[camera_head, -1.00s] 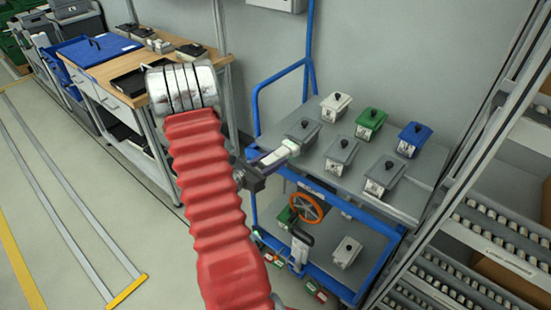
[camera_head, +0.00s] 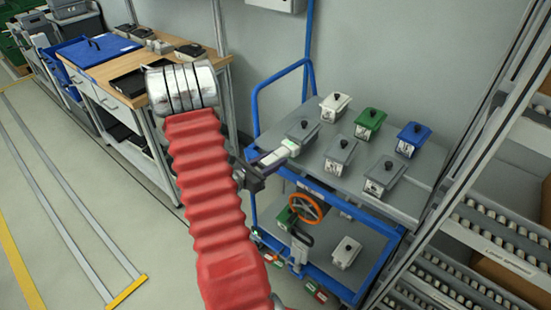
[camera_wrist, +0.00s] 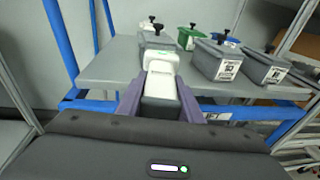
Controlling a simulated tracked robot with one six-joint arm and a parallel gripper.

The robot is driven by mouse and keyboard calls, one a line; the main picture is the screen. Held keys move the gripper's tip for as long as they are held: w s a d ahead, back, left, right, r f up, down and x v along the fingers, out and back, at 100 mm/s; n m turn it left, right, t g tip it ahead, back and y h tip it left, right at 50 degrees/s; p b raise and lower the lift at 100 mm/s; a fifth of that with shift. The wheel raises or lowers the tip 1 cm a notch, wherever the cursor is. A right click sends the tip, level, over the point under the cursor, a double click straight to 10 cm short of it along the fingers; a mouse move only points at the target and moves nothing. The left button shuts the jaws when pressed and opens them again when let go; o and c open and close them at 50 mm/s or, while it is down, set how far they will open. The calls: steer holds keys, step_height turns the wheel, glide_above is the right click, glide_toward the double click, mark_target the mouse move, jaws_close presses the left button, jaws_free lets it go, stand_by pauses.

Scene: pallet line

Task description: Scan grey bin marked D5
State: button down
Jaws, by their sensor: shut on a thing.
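My gripper (camera_head: 268,160) is shut on a white and grey handheld scanner (camera_head: 287,149), which also shows between the purple fingers in the wrist view (camera_wrist: 161,90). The scanner's front end points at a grey lidded bin (camera_head: 303,131) at the cart's near left; whether they touch is unclear. In the wrist view that bin (camera_wrist: 158,42) is partly hidden behind the scanner. Two more grey bins, a middle one (camera_head: 340,156) and a right one (camera_head: 384,174), stand in the front row with white labels. The bin markings are too small to read surely.
A white bin (camera_head: 335,107), a green bin (camera_head: 369,122) and a blue bin (camera_head: 412,138) stand behind on the grey cart top (camera_head: 408,198). A blue cart frame (camera_head: 255,118) rises at left. A roller rack (camera_head: 500,226) stands close at right.

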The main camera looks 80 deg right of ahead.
mark_target(261, 168)
steer(key=shift+w, duration=0.1)
steer(key=f+v, duration=0.1)
steer(key=v, duration=0.7)
stand_by(0.7)
stand_by(0.5)
